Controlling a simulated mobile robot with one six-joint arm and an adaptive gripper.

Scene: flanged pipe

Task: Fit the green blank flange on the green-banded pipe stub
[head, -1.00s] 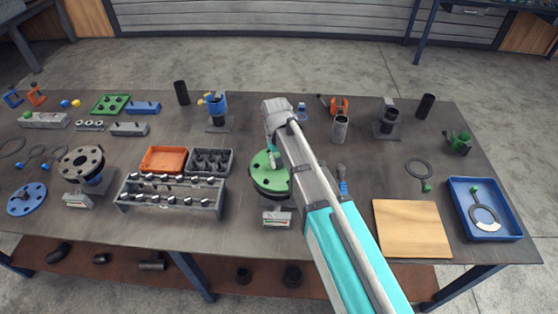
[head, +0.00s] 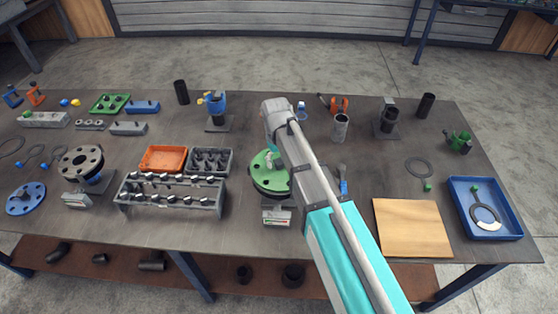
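The green blank flange (head: 261,180) is a round green disc near the middle of the table, partly covered by my arm. It appears raised above the table top, with a darker rim under it. The green-banded pipe stub is not clearly seen; what lies beneath the disc is hidden. My gripper (head: 273,159) points down over the disc at the end of my arm. Its fingers are mostly hidden, so I cannot tell whether they are open or touching the disc.
A small labelled block (head: 277,216) stands in front of the disc. A bolt rack (head: 170,196), an orange tray (head: 163,159) and a grey bin (head: 210,162) are to its left. A wooden board (head: 411,229) and a blue tray (head: 485,232) lie to the right.

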